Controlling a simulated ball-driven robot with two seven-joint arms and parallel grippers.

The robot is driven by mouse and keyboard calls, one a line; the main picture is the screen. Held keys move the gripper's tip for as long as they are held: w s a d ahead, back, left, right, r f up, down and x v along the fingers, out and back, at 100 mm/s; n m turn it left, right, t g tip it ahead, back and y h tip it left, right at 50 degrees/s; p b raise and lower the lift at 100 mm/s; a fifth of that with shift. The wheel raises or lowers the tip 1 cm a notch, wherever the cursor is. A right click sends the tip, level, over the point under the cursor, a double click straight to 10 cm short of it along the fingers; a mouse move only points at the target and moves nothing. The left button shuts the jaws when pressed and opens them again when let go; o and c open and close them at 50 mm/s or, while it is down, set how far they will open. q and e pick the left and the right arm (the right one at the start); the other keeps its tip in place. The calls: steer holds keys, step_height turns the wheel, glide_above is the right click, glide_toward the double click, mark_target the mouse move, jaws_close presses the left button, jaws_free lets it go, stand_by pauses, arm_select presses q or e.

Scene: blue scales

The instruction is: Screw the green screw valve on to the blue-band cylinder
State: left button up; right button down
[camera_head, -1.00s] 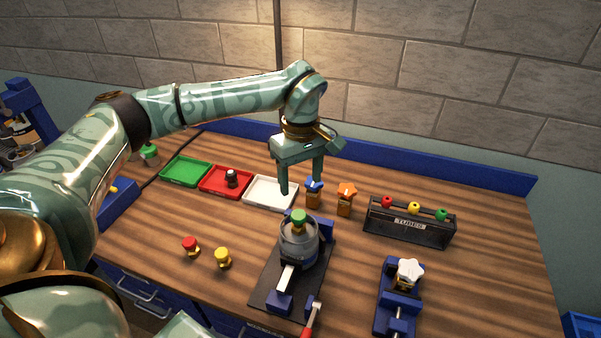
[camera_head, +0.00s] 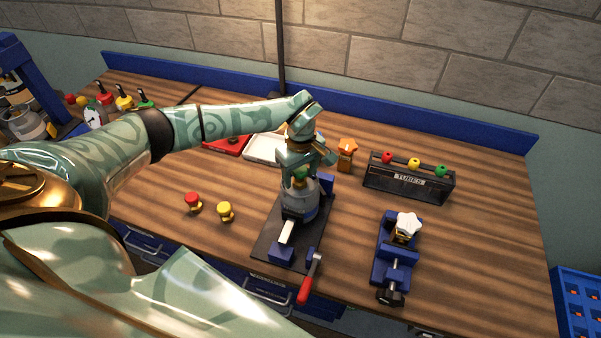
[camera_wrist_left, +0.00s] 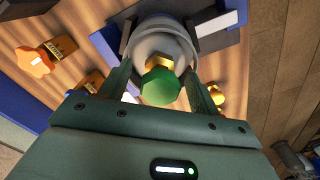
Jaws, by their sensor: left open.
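The green screw valve (camera_head: 300,172) sits on top of the grey cylinder (camera_head: 299,203), which stands upright in a blue clamp on a dark base plate (camera_head: 268,246). No blue band can be made out on it. My left gripper (camera_head: 299,181) is over the cylinder, pointing down, its fingers on either side of the valve. In the left wrist view the green valve knob (camera_wrist_left: 160,88) and its brass neck lie between the two open fingers, with gaps visible. I cannot tell whether the valve is threaded in. My right gripper is not in view.
A red valve (camera_head: 193,202) and a yellow valve (camera_head: 226,211) stand left of the clamp. An orange valve (camera_head: 346,155) and the tubes box (camera_head: 408,184) stand behind to the right. A second vise (camera_head: 393,258) holds a white-topped valve. Bare wood lies between.

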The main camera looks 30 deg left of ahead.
arm_select(q)
steer(key=shift+f, duration=0.3)
